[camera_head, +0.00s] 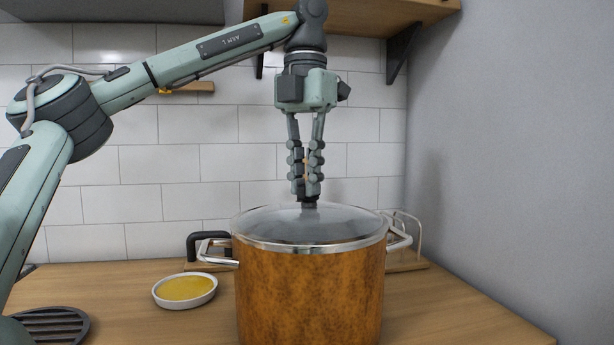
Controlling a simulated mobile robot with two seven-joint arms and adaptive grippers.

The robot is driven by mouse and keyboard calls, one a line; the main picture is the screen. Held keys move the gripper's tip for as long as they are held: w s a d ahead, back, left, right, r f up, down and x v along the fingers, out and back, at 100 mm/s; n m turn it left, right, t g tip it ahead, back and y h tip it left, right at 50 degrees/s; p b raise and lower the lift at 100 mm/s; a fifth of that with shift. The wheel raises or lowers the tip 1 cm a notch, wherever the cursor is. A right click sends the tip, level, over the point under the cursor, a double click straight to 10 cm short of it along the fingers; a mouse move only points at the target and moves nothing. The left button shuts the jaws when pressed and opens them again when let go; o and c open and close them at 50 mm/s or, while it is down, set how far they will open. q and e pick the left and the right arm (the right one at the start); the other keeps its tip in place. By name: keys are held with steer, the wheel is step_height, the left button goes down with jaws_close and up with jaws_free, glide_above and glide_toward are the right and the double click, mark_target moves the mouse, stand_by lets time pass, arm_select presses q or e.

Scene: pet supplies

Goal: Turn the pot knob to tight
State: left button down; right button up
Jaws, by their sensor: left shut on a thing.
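A large brown pot (310,298) with a metal rim and two side handles stands on the wooden counter. A glass lid (270,226) covers it. My left gripper (309,196) points straight down above the middle of the lid. Its fingers are close together, shut on the pot knob (309,206), which is mostly hidden by the fingertips. The knob's turn angle and any tight mark cannot be seen. My right gripper is not in view.
A white dish with yellow contents (185,290) sits left of the pot. A dark slatted round object (52,325) lies at the front left. A wire rack (408,235) stands behind the pot at right. The wooden counter (450,310) is clear at right; a wooden shelf (360,18) hangs above.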

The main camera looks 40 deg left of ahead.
arm_select(q)
steer(key=m, duration=0.4)
steer(key=shift+a+m, duration=0.2)
steer(key=shift+m, duration=0.1)
steer(key=shift+w+a+m, duration=0.1)
steer(key=shift+m, duration=1.7)
steer(key=c, duration=1.5)
jaws_free()
steer(key=shift+c, duration=0.2)
steer(key=shift+r, duration=0.15)
step_height(320, 180, up, 7)
steer(key=shift+r, duration=0.15)
